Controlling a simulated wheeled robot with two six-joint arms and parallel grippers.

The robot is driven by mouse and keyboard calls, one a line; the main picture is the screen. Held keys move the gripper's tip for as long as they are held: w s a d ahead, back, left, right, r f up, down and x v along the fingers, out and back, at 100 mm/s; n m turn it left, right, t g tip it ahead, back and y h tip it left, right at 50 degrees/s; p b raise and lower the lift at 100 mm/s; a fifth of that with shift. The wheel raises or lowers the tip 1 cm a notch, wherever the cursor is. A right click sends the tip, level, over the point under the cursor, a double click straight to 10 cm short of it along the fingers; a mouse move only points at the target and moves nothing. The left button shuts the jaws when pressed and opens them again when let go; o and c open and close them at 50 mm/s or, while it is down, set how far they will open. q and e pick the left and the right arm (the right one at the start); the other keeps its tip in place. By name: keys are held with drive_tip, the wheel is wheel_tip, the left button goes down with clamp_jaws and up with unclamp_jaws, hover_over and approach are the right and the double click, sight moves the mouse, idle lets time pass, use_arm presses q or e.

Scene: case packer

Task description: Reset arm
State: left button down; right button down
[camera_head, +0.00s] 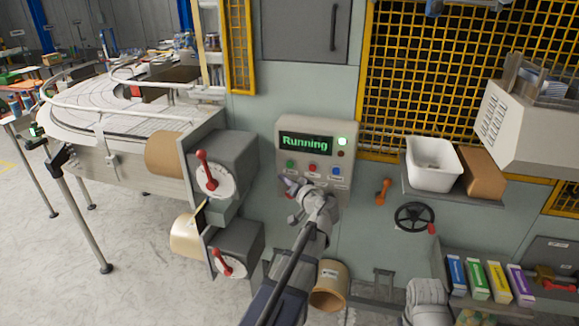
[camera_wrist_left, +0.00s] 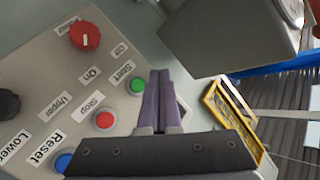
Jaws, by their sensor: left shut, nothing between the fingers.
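The control box (camera_head: 318,128) on the machine front has a screen (camera_head: 306,143) reading "Running" and a lit green lamp (camera_head: 342,141). Below the screen are a green button (camera_head: 290,164), a red button (camera_head: 312,166) and a blue button (camera_head: 336,171). My left gripper (camera_head: 289,183) is shut and empty in front of the box's lower left part. In the left wrist view its closed fingers (camera_wrist_left: 159,75) show beside the green Start button (camera_wrist_left: 137,86); contact cannot be told. The red Stop button (camera_wrist_left: 104,120) and blue Reset button (camera_wrist_left: 64,162) are left of them.
Two grey units with red levers (camera_head: 206,170) stand left of the box, by a curved conveyor (camera_head: 110,122). To the right are an orange handle (camera_head: 383,191), a black handwheel (camera_head: 414,217) and a shelf (camera_head: 452,192) with a white bin (camera_head: 433,163). A brown cylinder (camera_head: 329,285) stands low.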

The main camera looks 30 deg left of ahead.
idle(0.4)
use_arm(q)
drive_tip(key=s+d+f+m+g+h+b, duration=0.2)
drive_tip(key=s+d+f, duration=0.6)
drive_tip(key=d, duration=0.4)
drive_tip(key=s+d+f+m+g+h+b, duration=0.2)
drive_tip(key=s+d+f+h, duration=0.4)
drive_tip(key=s+d+f, duration=0.3)
drive_tip(key=s+d+f+m+g+h+b, duration=0.3)
drive_tip(key=s+d+f, duration=0.5)
drive_tip(key=d, duration=0.6)
drive_tip(key=shift+s+d+f+m+g+h, duration=0.4)
drive_tip(key=shift+m+g+h, duration=0.2)
drive_tip(key=shift+g+h, duration=0.25)
drive_tip(key=shift+a, duration=0.1)
